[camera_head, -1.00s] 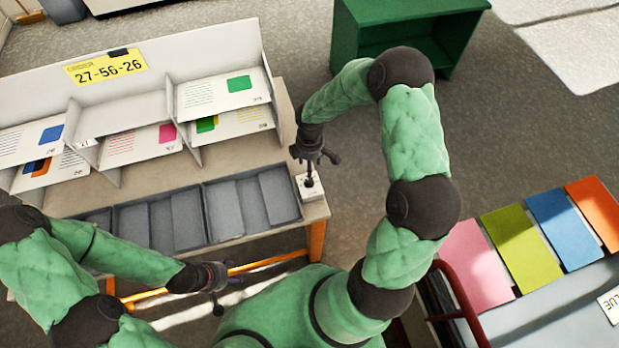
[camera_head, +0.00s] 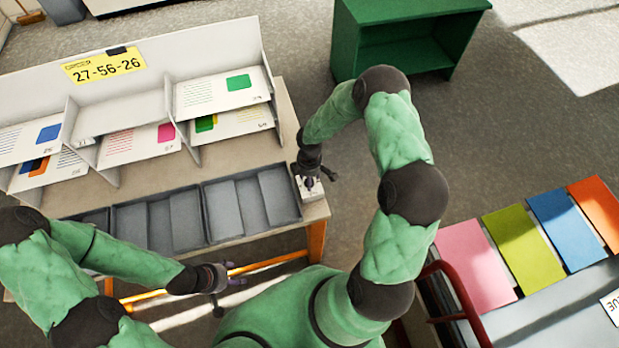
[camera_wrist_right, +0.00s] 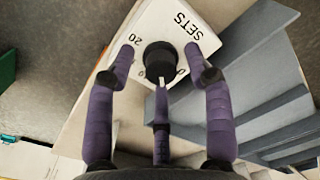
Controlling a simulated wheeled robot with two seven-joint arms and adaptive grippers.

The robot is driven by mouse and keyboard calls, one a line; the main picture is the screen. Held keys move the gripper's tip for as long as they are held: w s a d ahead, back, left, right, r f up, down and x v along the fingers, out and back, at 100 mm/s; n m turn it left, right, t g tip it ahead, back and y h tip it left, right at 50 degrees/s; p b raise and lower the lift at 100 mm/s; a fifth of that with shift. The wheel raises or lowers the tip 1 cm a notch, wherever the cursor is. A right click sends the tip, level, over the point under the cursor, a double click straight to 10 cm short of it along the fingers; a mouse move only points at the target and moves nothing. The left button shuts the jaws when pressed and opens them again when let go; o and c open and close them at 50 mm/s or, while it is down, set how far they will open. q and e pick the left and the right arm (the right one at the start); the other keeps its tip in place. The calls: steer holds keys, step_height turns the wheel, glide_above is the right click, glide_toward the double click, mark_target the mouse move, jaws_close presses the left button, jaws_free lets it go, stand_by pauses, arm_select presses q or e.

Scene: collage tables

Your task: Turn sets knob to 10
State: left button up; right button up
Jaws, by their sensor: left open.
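The sets knob is a black round knob (camera_wrist_right: 160,60) on a white plate (camera_wrist_right: 190,22) marked SETS, with 20 printed at its left. Other numbers are partly covered, and I cannot read its setting surely. In the head view the white knob box (camera_head: 309,195) sits at the table's right end. My right gripper (camera_head: 313,180) is over it; in the wrist view the right gripper's fingers (camera_wrist_right: 161,65) stand apart around the knob, with gaps at both sides. My left gripper (camera_head: 229,296) is open and empty before the table's front edge.
Grey trays (camera_head: 250,204) lie just left of the knob box. A white card rack (camera_head: 105,95) with an order sign (camera_head: 104,65) stands behind. A green cabinet (camera_head: 400,30) is at the back. Coloured sheets (camera_head: 520,248) lie on a right-hand table.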

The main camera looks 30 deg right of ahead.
jaws_close()
stand_by(0.6)
steer(key=m+b, duration=0.4)
steer(key=shift+f, duration=0.2)
steer(key=shift+s+r+m+b, duration=0.1)
steer(key=shift+m+b, duration=1.6)
steer(key=shift+m, duration=0.6)
steer(key=shift+o, duration=0.2)
jaws_free()
steer(key=shift+r, duration=0.1)
